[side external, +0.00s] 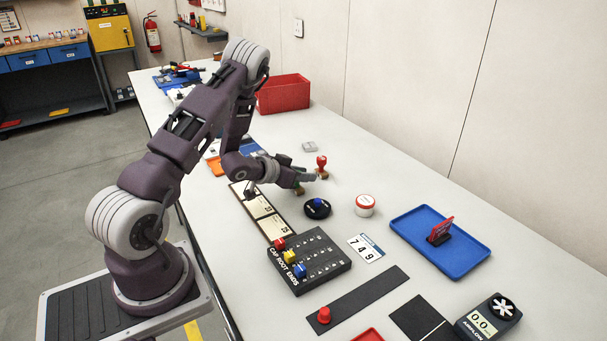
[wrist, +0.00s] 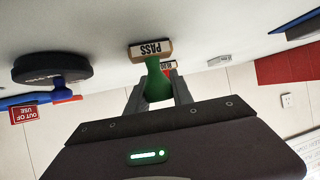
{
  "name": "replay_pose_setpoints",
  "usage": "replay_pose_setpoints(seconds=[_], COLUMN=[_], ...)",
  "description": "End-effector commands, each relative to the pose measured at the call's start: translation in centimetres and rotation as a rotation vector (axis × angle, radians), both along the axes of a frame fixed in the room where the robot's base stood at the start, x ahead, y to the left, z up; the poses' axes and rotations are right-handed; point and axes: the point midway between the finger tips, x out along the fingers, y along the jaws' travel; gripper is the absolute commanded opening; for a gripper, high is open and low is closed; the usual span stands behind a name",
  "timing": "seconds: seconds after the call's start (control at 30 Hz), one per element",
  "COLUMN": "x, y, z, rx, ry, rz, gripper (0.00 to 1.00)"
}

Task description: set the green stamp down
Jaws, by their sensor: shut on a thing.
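The green stamp (wrist: 156,82) is between the two fingers of my gripper (wrist: 160,92) in the wrist view, with its wooden block marked PASS pointing at the table. In the side view my gripper (side external: 301,181) is low over the table, and the stamp is mostly hidden by the fingers. I cannot tell whether the block touches the table. A red-handled stamp (side external: 321,165) stands upright just beyond my gripper. Part of its labelled block (wrist: 169,66) shows behind the green stamp in the wrist view.
A black round base with a blue knob (side external: 317,207) and a red-and-white tub (side external: 365,204) stand nearby. A black button panel (side external: 322,262), a blue tray (side external: 408,224) with a red sign, and a red bin (side external: 283,94) surround the area. Bare table lies right of the red-handled stamp.

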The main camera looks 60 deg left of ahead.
Motion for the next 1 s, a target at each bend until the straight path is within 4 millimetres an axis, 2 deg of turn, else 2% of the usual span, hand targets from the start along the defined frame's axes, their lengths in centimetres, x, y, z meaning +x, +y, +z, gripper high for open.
replay_pose_setpoints(seconds=[0.03, 0.13, 0.5, 0.57, 0.9, 1.0], x=[0.0, 0.0, -0.1, -0.9, -7.8, -9.3], y=[0.0, 0.0, 0.0, -0.1, -1.4, -1.7], z=[-0.1, -0.1, 0.4, 0.7, 4.5, 5.3], rx=[-0.001, 0.000, 0.000, -0.002, -0.002, -0.001], ry=[0.001, 0.000, -0.001, 0.001, 0.000, 0.001], rz=[0.000, 0.000, 0.001, 0.003, 0.006, 0.004], gripper=[0.30, 0.49, 0.49, 0.49, 0.49, 0.49])
